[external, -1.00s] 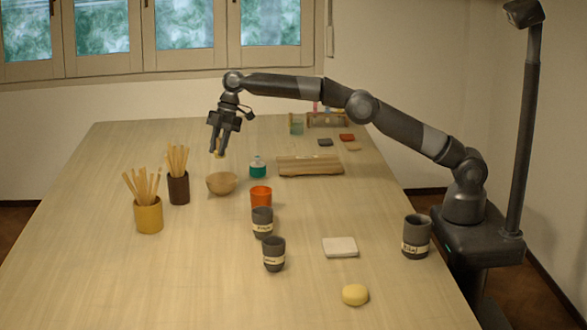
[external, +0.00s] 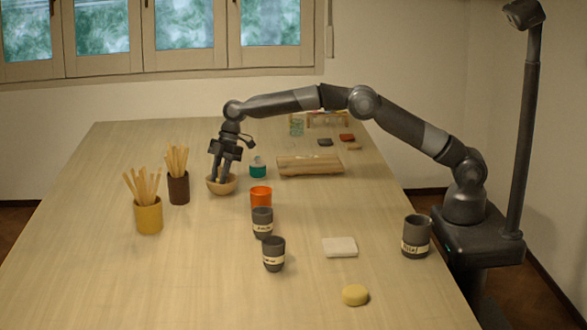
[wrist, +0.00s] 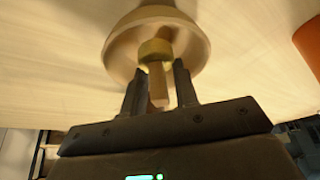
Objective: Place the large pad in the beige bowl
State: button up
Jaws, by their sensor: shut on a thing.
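The beige bowl (external: 222,188) stands on the table left of centre. In the wrist view the bowl (wrist: 118,55) opens just beyond my fingertips. My gripper (external: 222,177) points down with its fingertips at the bowl's opening. In the wrist view my gripper (wrist: 159,82) is shut on a pad with a tan, stick-like handle and a round yellow head (wrist: 155,50). The head appears inside the bowl's outline; whether it touches the bottom cannot be told. The external view hides this pad behind my fingers and the bowl wall.
A teal-and-white jar (external: 258,168) and an orange cup (external: 261,197) stand right of the bowl. A brown holder (external: 179,190) and yellow holder (external: 148,217) with sticks stand left.

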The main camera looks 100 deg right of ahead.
aim_at(220, 167)
jog(key=o, duration=1)
jog(key=shift+r, duration=3.55)
jog(key=s+a+r+m+t+h, duration=0.1)
jog(key=s+a+r+m, duration=0.15)
jog(key=s+r, duration=0.75)
jog(key=s+a+r+m+h, duration=0.1)
jog(key=s+a+r+m, duration=0.15)
jog(key=s+r, duration=0.85)
jog(key=s+f+m, duration=0.1)
jog(key=s+f, duration=0.4)
jog(key=s, duration=0.7)
jog(key=s+f+m+t, duration=0.1)
jog(key=s+f, duration=0.4)
jog(key=s, duration=0.7)
jog(key=s+f+m+h, duration=0.1)
jog(key=s+f, duration=0.4)
jog(key=s, duration=0.7)
jog(key=shift+s+m, duration=0.25)
jog(key=shift+m, duration=0.25)
